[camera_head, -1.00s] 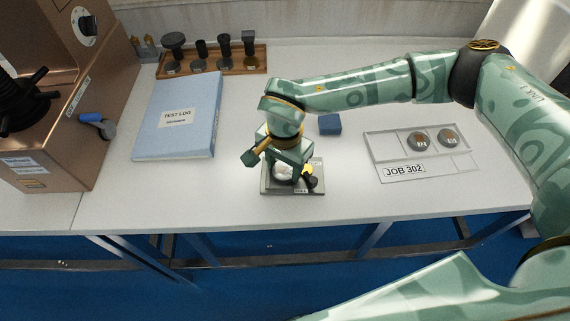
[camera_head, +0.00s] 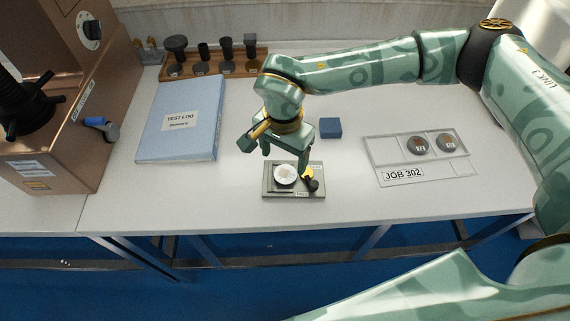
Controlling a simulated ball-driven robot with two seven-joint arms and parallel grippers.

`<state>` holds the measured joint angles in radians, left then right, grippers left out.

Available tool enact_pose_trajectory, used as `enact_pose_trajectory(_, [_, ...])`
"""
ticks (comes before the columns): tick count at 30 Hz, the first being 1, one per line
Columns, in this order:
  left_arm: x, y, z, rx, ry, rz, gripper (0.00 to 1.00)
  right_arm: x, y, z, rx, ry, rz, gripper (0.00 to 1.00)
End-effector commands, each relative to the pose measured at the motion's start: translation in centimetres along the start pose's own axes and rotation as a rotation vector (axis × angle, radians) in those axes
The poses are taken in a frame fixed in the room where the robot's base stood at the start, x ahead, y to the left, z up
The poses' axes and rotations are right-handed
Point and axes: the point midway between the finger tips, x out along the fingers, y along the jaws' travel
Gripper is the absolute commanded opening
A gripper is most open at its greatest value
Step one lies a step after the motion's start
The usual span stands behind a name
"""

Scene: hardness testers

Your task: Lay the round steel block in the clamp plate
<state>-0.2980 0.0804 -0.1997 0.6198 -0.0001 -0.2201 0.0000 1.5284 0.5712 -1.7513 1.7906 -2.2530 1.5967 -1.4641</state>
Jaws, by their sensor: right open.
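The clamp plate (camera_head: 268,190) is a flat grey plate on the bench, near the middle of its front edge. A bright round steel block (camera_head: 285,175) lies on its left part, inside the plate's outline; a small pale patch shows on its top. A black knob with a yellow part (camera_head: 310,180) sits on the plate just right of the block. My right gripper (camera_head: 285,150) is open, pointing down just above and behind the block, and looks empty and clear of it. My left gripper is out of view.
A small blue block (camera_head: 330,128) lies behind the plate. A clear tray (camera_head: 376,150) labelled JOB 302 holds two round pieces at right. A blue test log (camera_head: 180,140), a wooden rack (camera_head: 215,68) and a copper-coloured machine (camera_head: 95,140) stand left. Bare bench lies around the plate.

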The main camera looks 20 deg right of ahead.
Motion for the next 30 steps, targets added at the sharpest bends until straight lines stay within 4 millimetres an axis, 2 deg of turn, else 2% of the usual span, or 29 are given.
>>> enact_pose_trajectory(1, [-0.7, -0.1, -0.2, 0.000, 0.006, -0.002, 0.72, -1.9, 0.0, -0.1, 0.001, 0.004, -0.005, 0.72])
enact_pose_trajectory(3, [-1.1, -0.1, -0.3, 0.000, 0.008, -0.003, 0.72, -3.4, 0.0, -0.1, 0.001, 0.004, -0.004, 0.72])
enact_pose_trajectory(9, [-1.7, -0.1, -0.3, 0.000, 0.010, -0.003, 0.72, -6.1, 0.0, -0.1, 0.002, 0.002, -0.002, 0.72])
enact_pose_trajectory(30, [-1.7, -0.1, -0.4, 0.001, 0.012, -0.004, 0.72, -6.6, 0.0, -0.1, 0.003, 0.001, -0.002, 0.72])
